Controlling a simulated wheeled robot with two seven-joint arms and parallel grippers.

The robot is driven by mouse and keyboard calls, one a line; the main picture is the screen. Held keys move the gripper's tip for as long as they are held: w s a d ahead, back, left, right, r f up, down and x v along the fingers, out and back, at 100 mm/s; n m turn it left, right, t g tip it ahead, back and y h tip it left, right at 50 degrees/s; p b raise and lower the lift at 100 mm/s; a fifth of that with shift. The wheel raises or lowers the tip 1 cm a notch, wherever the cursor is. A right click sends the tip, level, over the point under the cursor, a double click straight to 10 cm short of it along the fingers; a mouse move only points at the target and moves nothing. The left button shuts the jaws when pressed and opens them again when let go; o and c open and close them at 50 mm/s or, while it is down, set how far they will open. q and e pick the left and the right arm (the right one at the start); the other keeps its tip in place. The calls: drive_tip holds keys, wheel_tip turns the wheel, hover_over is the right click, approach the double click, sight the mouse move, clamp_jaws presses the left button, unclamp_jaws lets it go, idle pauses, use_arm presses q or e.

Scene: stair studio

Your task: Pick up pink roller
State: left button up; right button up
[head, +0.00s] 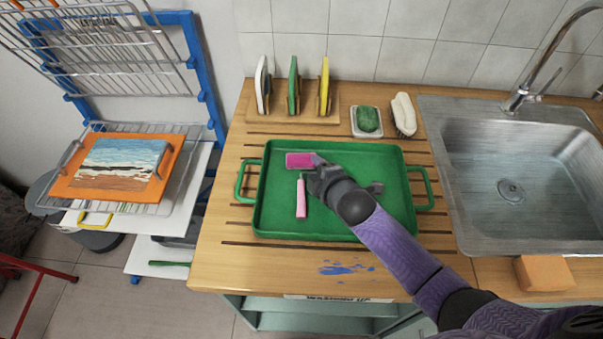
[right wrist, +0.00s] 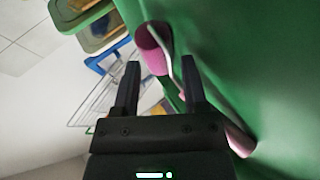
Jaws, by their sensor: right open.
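The pink roller lies in the green tray (head: 390,220) on the wooden counter. Its pink head (head: 299,160) is near the tray's back left, and its pink handle (head: 301,198) points toward the front. My right gripper (head: 318,172) is over the tray just right of the roller and hides part of its frame. In the right wrist view the gripper (right wrist: 160,75) is open, with the roller's head (right wrist: 152,48) beyond the fingertips and the handle (right wrist: 238,140) beside the right finger. My left gripper is not in view.
Behind the tray stand a wooden rack (head: 290,115) with upright boards, a green sponge in a dish (head: 367,120) and a brush (head: 403,114). A metal sink (head: 520,180) is at right. A drying rack with a painting (head: 118,165) is at left. An orange block (head: 543,273) lies front right.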

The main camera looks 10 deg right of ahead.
drive_tip(key=shift+w+a+f, duration=0.1)
drive_tip(key=shift+w+f, duration=0.25)
drive_tip(key=shift+w, duration=0.1)
drive_tip(key=shift+r, duration=0.1)
drive_tip(key=c, duration=0.7)
clamp_jaws()
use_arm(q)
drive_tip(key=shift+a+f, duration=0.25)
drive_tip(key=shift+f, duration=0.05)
